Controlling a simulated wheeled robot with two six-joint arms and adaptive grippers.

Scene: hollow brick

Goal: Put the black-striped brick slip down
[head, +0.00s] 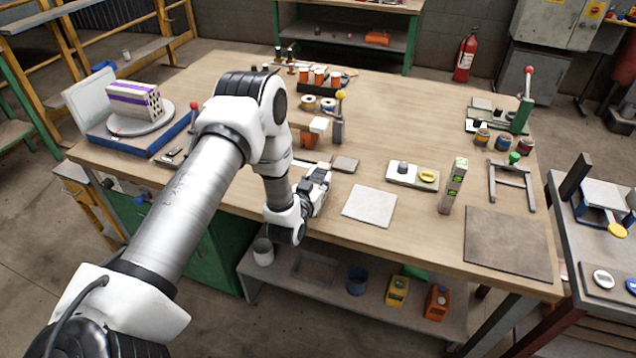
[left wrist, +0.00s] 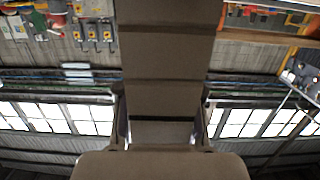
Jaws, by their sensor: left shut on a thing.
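My left gripper (head: 318,182) is over the front edge of the workbench, left of the pale square tile (head: 370,206). In the left wrist view the gripper (left wrist: 161,135) is shut on a flat grey-brown slab with darker cross bands, which looks like the black-striped brick slip (left wrist: 165,85). The slip fills the middle of that view and runs up out of it. In the head view the arm and gripper mostly hide it, so its height above the bench cannot be told. My right gripper is not in view.
On the workbench (head: 400,125), a purple-banded hollow brick (head: 135,100) stands on a round turntable at the left. A tall block (head: 453,186) stands right of the pale tile, beside a dark mat (head: 507,243). A small grey slab (head: 346,164) lies behind the gripper.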

